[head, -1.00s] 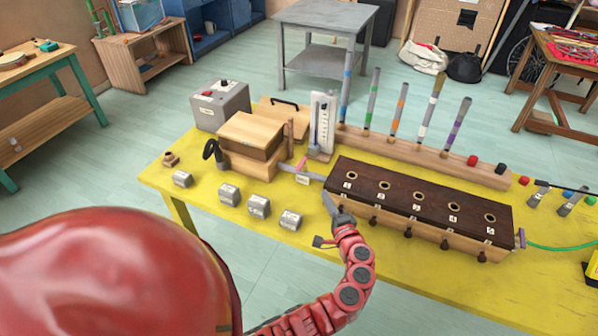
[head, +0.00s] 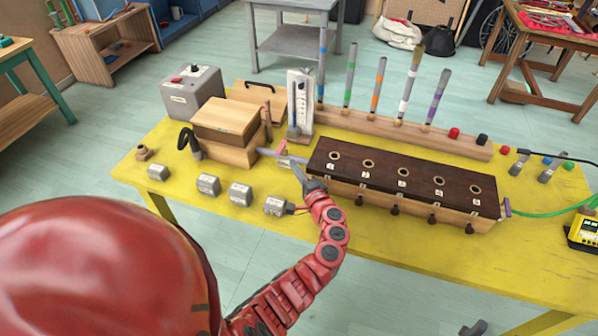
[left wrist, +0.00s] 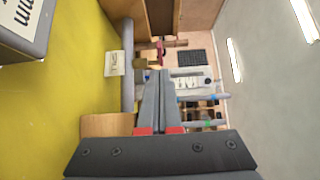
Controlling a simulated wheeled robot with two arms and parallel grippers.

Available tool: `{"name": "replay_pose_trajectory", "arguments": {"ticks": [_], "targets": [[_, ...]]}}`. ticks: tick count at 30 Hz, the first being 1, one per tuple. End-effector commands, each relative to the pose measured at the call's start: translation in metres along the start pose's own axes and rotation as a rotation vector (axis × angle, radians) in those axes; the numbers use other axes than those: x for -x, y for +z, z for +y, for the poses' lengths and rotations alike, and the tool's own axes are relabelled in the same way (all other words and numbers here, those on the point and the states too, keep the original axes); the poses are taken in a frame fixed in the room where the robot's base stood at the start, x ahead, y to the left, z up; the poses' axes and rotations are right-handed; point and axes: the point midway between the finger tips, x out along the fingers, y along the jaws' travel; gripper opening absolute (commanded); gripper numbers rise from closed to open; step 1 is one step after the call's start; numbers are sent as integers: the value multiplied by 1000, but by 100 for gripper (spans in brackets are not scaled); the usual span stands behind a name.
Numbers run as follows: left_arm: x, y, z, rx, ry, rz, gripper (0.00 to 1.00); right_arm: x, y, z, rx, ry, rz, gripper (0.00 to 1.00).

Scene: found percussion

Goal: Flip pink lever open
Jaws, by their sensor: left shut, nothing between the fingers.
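The pink lever (head: 283,147) is a small piece standing by the grey pipe (head: 267,152) between the wooden box and the dark-topped block. In the left wrist view a small pink piece (left wrist: 161,47) shows just beyond my fingertips, beside the pipe. My left gripper (head: 297,167) is shut and empty. Its tips are close to the pipe, at the left end of the dark-topped block (head: 402,179), and appear apart from the lever. In the left wrist view its fingers (left wrist: 163,78) lie together. My right gripper is in neither view.
A wooden box (head: 226,121) stands left of the pipe. A white gauge panel (head: 300,100) stands behind the lever. Several small grey blocks, one of them here (head: 240,193), sit along the front of the yellow table (head: 345,226).

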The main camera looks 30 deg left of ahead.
Motion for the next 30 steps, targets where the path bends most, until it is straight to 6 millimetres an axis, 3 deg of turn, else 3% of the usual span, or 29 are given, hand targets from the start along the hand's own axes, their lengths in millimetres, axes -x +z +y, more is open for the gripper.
{"name": "replay_pose_trajectory", "arguments": {"ticks": [6,12,30], "targets": [[-34,1,-1,-2,-1,-5,0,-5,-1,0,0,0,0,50],[-48,1,0,-2,-1,-3,0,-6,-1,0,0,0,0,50],[-51,2,1,-1,0,18,0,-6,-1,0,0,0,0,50]]}}
